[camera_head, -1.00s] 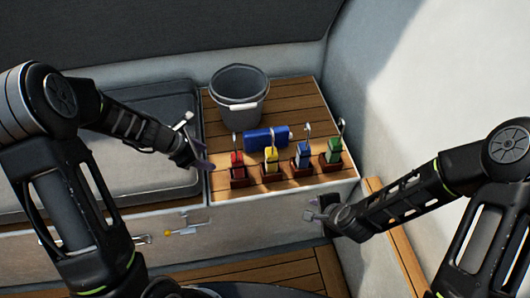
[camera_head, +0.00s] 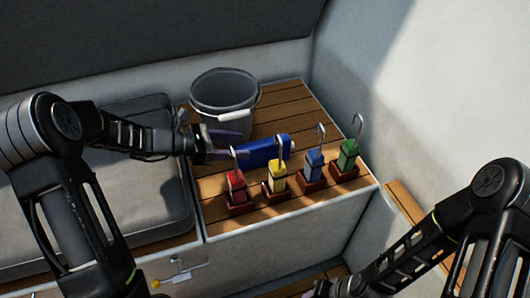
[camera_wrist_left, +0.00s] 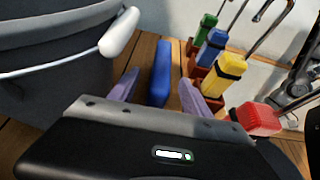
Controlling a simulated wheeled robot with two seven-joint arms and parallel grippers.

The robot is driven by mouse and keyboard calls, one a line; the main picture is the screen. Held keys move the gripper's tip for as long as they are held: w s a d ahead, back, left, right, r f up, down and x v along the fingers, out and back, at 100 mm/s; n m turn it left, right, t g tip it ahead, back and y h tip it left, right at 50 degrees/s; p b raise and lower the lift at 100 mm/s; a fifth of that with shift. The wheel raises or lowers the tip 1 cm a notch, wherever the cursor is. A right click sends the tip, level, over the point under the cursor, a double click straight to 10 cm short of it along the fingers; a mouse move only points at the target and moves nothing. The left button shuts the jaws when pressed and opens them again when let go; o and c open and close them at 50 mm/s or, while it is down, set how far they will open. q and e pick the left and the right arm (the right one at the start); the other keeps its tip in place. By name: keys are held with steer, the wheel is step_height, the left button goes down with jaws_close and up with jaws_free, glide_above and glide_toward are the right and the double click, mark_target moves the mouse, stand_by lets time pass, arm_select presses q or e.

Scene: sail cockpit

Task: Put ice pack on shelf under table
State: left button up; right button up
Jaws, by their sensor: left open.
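The ice pack (camera_head: 265,150), a blue slab, lies on the slatted wooden top (camera_head: 285,103) behind a row of coloured blocks. My left gripper (camera_head: 231,145) is open at the pack's left end. In the left wrist view the ice pack (camera_wrist_left: 161,75) shows between the two purple fingers of the left gripper (camera_wrist_left: 160,92), with visible gaps on both sides. My right gripper (camera_head: 322,288) is at the bottom edge, mostly cut off, and its jaws cannot be made out. No shelf under a table is clearly in view.
A grey bucket (camera_head: 225,98) with a white grip stands just behind my left gripper. Red (camera_head: 236,185), yellow (camera_head: 277,176), blue (camera_head: 314,163) and green (camera_head: 348,153) blocks with upright metal hooks stand in front. A grey cushion (camera_head: 130,195) lies left.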

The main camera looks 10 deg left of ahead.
mark_target(261, 146)
arm_select(q)
steer(key=shift+x, duration=1.3)
steer(key=shift+b+x, duration=0.85)
steer(key=shift+x, duration=1.75)
steer(key=shift+s, duration=0.1)
steer(key=shift+c, duration=0.6)
jaws_close()
